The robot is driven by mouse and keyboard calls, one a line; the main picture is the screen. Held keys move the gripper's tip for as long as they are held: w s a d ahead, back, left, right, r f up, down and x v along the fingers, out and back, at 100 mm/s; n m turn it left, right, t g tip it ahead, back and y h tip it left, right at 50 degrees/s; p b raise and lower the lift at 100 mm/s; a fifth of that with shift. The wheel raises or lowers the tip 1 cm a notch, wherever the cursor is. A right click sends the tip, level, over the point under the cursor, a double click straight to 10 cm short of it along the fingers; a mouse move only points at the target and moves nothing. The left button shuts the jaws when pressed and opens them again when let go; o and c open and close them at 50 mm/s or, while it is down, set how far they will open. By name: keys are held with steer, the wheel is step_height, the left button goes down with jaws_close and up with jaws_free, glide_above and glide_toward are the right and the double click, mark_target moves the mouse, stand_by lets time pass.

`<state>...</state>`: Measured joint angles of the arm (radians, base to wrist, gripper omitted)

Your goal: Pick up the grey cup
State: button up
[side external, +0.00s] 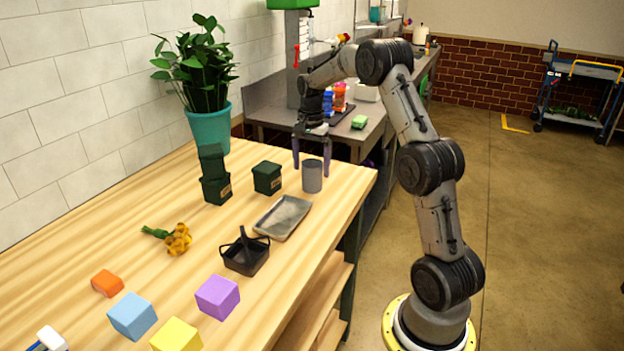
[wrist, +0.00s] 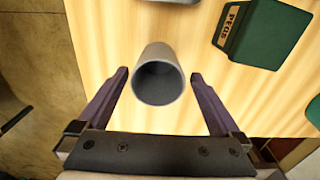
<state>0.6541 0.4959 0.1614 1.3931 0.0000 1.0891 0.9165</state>
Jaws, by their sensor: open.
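The grey cup (side external: 312,176) stands upright near the far right corner of the wooden table (side external: 120,255). In the wrist view the cup (wrist: 158,78) shows its open, empty mouth. My gripper (side external: 311,168) is open, its fingers pointing down. In the wrist view my gripper (wrist: 158,82) has one purple finger on each side of the cup, with a gap showing on both sides. The fingers do not appear to touch the cup. I cannot tell exactly how low the fingertips are against the rim.
A dark green box (side external: 267,178) labelled PEGS in the wrist view (wrist: 255,35) stands close beside the cup. A grey tray (side external: 283,217) and a black basket (side external: 245,252) lie nearer. Stacked green boxes (side external: 215,178) and a teal-potted plant (side external: 209,127) are further left. The table's edge is near.

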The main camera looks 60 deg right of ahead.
mark_target(312, 178)
step_height(312, 178, down, 5)
steer(key=shift+s+r, duration=0.1)
steer(key=shift+s, duration=0.05)
steer(key=c, duration=1.3)
steer(key=shift+c, duration=0.5)
steer(key=shift+r, duration=0.1)
